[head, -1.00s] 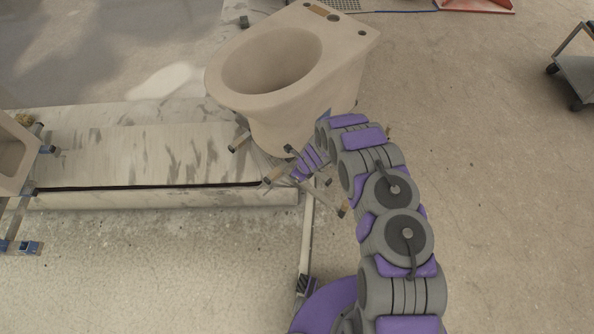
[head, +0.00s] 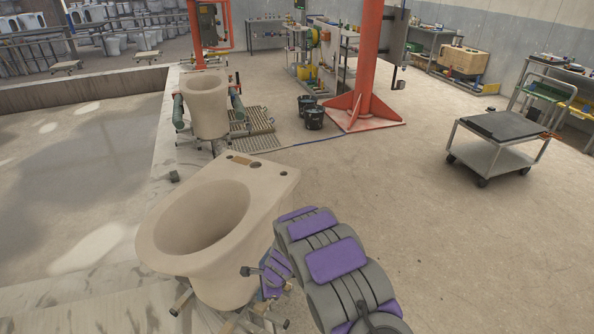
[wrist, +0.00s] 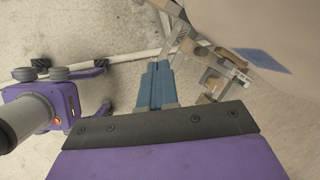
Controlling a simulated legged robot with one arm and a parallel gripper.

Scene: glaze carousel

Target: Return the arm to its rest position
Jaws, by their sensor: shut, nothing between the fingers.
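My purple and grey arm (head: 335,260) reaches up from the bottom right in the head view, folded beside a beige unglazed toilet bowl (head: 225,222). My gripper is largely hidden behind the arm and close to the bowl's right side in the head view. In the wrist view my gripper (wrist: 157,82) shows its blue-grey fingers together, with nothing between them. The bowl's pale side (wrist: 285,25) fills the upper right of the wrist view and bears a small blue patch. The fingers look apart from the bowl.
Metal stand legs (wrist: 215,82) are right of the fingers. A second bowl (head: 206,103) sits on a stand farther back. An orange column (head: 369,55), black buckets (head: 313,117) and a grey cart (head: 497,145) stand beyond. Open concrete floor lies to the right.

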